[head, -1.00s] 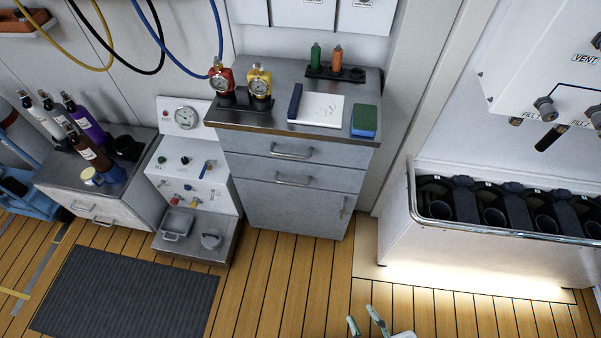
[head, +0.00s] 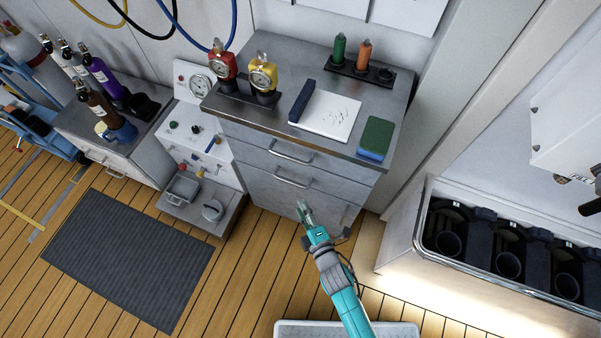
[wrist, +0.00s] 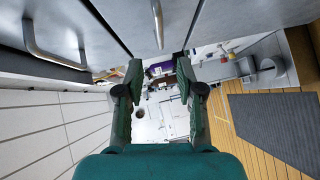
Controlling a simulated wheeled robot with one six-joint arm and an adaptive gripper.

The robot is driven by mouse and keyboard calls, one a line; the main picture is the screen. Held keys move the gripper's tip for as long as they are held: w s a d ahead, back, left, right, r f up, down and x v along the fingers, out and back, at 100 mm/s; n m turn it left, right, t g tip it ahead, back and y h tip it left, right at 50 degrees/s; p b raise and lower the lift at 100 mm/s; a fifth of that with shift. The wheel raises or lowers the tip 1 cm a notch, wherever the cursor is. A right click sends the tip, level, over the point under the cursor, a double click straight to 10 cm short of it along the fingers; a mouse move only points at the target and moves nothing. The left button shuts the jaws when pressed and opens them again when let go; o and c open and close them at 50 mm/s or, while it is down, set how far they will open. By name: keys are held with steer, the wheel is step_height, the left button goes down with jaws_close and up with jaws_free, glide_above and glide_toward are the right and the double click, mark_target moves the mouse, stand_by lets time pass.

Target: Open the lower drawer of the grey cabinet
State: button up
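The grey cabinet (head: 286,207) has two drawers above a door, all seemingly shut. The lower drawer (head: 262,180) has a bar handle (head: 293,181); in the wrist view this appears to be the handle at the top middle (wrist: 157,22). The upper drawer handle (head: 290,155) seems to be the one at the wrist view's upper left (wrist: 50,52). My gripper (head: 304,207) is in front of the cabinet, below the lower drawer handle in the head picture. In the wrist view its fingers (wrist: 159,78) are apart with nothing between them; neither visibly touches the handle.
On the cabinet top are gauges (head: 263,76), a notepad (head: 325,115), a sponge (head: 376,138) and bottles (head: 364,54). A door handle (head: 345,218) is at the lower right. A white rack (head: 400,232) stands right. The dark mat (head: 130,258) lies left on open floor.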

mark_target(290, 181)
steer(key=x, duration=1.1)
steer(key=shift+w, duration=0.25)
jaws_close()
